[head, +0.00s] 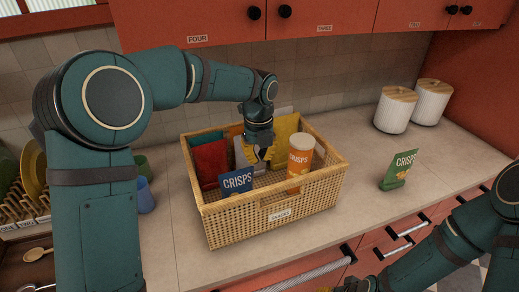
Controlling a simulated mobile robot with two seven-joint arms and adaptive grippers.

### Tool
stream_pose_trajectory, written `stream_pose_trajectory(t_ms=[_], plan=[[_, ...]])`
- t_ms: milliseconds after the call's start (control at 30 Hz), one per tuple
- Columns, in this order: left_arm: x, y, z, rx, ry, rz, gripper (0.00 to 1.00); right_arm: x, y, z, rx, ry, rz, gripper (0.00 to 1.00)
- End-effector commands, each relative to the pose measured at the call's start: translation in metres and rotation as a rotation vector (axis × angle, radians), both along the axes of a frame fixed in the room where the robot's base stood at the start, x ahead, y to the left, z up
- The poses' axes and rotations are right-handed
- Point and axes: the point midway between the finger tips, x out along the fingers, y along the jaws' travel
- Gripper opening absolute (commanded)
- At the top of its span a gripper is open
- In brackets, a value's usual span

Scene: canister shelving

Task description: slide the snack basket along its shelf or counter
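The snack basket (290,217) is a woven tan basket with a label on its front, standing on the counter. It holds a red packet (210,162), a blue crisps packet (236,181), a yellow packet (285,128) and an orange crisps tube (299,170) with a pale lid. My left gripper (260,155) points down over the middle of the basket, among the snacks. Whether its fingers touch anything is unclear, and so is their opening. My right gripper (358,286) is at the bottom edge, mostly cut off, away from the basket.
A green crisps packet (399,170) stands on the counter (362,190) to the right, with clear counter between. Two white canisters (394,110) with wooden lids stand behind it. A blue cup (145,196) and a dish rack (22,208) are at left. Red cupboards (220,22) hang above.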

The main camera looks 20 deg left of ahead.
Motion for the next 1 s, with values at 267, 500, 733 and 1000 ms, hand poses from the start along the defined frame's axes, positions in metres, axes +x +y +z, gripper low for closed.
stream_pose_trajectory(t_ms=[267,500,733,1000], plan=[[-0.001,0.000,-0.057,0.001,0.004,0.000,0.00,0.000,0.000,-0.006,-0.001,0.000,0.000,0.47],[-0.026,-0.018,-0.056,0.000,-0.001,-0.003,0.00,0.000,0.000,-0.005,-0.001,-0.001,0.000,0.47],[-0.034,-0.023,-0.057,-0.001,0.001,0.000,0.00,0.000,0.000,-0.005,-0.001,0.000,0.000,0.47],[-0.034,-0.023,-0.057,0.000,0.000,0.001,0.00,0.000,0.000,-0.005,-0.001,0.000,0.000,0.47]])
